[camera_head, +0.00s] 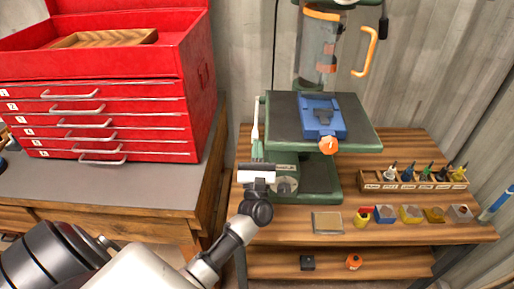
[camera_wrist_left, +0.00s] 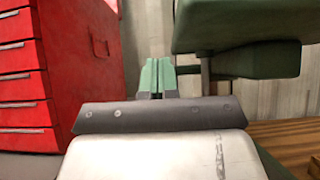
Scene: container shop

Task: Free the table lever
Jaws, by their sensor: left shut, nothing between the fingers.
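The drill press table (camera_head: 355,143) is a dark plate with a green rim, and a blue vise (camera_head: 322,117) sits on it. A thin pale upright piece (camera_head: 256,122) stands at the table's left edge; I cannot tell for certain whether it is the table lever. My left gripper (camera_head: 257,151) is just below this piece, left of the press; I cannot tell if they touch. In the left wrist view its green fingertips (camera_wrist_left: 157,76) are together with nothing between them. The table's green underside (camera_wrist_left: 270,58) is up and right of them there. My right gripper is not in view.
A red tool chest (camera_head: 110,120) stands on a grey bench at the left. The wooden table (camera_head: 395,215) under the press holds a rack of small bottles (camera_head: 415,180), a flat plate (camera_head: 327,222) and several small blocks. An orange handle (camera_head: 368,50) sticks out at the press's upper right.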

